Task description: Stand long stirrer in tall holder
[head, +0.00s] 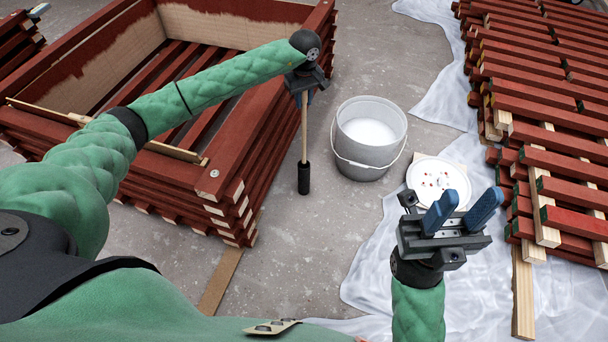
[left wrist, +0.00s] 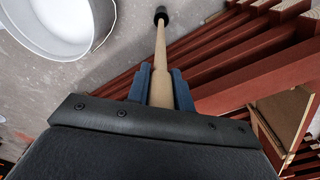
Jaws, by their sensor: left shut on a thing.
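The long stirrer is a pale wooden rod (head: 304,130). My left gripper (head: 304,97) is shut on its upper part and holds it close to upright. In the left wrist view the rod (left wrist: 161,60) runs between the blue fingers away from the camera. A black cylinder, seemingly the tall holder (head: 304,179), stands on the floor at the rod's lower end; it also shows in the left wrist view (left wrist: 161,12). The rod's end meets the cylinder's top, but I cannot tell how deep it sits inside. My right gripper (head: 463,212) is open and empty at the right.
A white bucket (head: 364,160) with pale contents stands right of the holder. A paint-spotted white lid (head: 438,190) lies farther right. A stack of red battens forms a box (head: 215,185) close on the left. More red battens (head: 560,160) lie at right on plastic sheeting (head: 375,270).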

